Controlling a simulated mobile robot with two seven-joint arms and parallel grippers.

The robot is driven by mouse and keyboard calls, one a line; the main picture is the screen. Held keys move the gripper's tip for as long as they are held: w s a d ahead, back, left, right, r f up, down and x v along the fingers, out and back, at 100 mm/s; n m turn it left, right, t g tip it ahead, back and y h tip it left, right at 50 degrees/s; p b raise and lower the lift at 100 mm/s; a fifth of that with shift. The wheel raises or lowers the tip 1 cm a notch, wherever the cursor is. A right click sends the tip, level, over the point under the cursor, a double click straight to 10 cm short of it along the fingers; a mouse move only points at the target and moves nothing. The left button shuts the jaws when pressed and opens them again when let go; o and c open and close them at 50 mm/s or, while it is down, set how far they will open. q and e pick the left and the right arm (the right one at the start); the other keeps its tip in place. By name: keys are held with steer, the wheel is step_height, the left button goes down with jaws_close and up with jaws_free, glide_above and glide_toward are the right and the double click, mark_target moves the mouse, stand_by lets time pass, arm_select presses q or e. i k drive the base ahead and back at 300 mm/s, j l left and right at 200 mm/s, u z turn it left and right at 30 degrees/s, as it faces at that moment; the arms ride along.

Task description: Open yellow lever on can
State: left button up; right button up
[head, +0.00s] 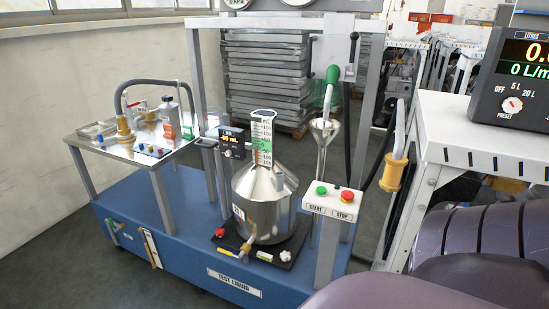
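A silver metal can (257,205) with a conical top stands upright on a black platform (288,248) on the blue base. Its narrow neck carries a measuring scale (263,143) with a green band. A small tap with a yellow part (246,247), apparently the lever, sticks out low on the can's front. It is too small to tell its exact position. Neither of my grippers shows in the head view. Large dark purple rounded parts, apparently my arm, fill the lower right corner, apart from the can.
A white frame with a litre display (515,75) stands right. Floor is free front left.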

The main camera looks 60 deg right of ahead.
mark_target(227, 253)
steer(key=z, duration=1.5)
